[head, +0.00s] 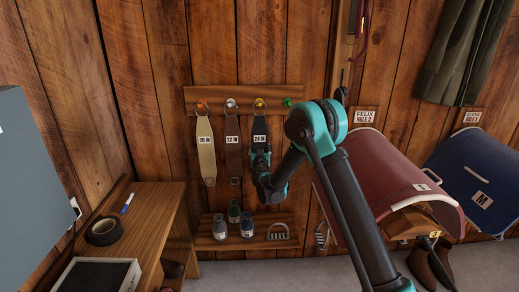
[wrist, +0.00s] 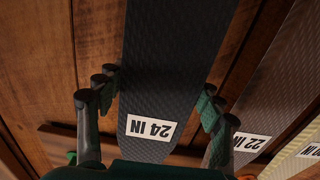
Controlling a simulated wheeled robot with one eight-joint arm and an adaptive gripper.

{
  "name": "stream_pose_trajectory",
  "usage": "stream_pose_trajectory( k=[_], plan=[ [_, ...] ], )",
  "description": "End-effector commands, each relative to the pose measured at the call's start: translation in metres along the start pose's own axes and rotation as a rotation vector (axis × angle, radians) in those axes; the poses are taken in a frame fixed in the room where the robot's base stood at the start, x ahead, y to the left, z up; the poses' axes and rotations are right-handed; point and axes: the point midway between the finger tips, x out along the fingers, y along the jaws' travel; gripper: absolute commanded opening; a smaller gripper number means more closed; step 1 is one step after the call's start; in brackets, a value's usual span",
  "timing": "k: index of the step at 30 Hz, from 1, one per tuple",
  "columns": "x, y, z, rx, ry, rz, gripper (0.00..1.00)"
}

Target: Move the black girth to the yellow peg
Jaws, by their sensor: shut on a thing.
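The black girth (head: 259,128), labelled 24 IN, hangs upright against the wooden peg board. Its top end is at the yellow peg (head: 259,103); I cannot tell whether its loop is around the peg. My gripper (head: 263,165) is at the girth's lower part, which it partly hides. In the wrist view, my gripper's fingers (wrist: 157,92) are at either side edge of the black girth (wrist: 175,45), shut on it, with the label upside down between them.
A tan girth (head: 206,150) and a brown girth (head: 233,155) hang close at left. The green peg (head: 288,102) at right is bare. A red saddle pad (head: 375,170) is at right.

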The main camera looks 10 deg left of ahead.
Motion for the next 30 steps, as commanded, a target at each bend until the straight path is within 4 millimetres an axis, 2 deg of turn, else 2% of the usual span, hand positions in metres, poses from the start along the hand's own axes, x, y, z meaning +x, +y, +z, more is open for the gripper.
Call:
stream_pose_trajectory(
  k=[4,5,10,22,26,30],
  plan=[
    [0.0,0.0,0.0,0.0,0.0,0.0,0.26],
    [0.0,0.0,0.0,0.0,0.0,0.0,0.71],
    [0.0,0.0,0.0,0.0,0.0,0.0,0.92],
    [-0.004,0.0,0.0,0.0,0.0,0.0,0.92],
    [-0.021,0.0,0.0,0.0,0.0,0.0,0.92],
    [-0.049,-0.001,0.0,0.0,0.0,-0.002,0.92]
  ],
)
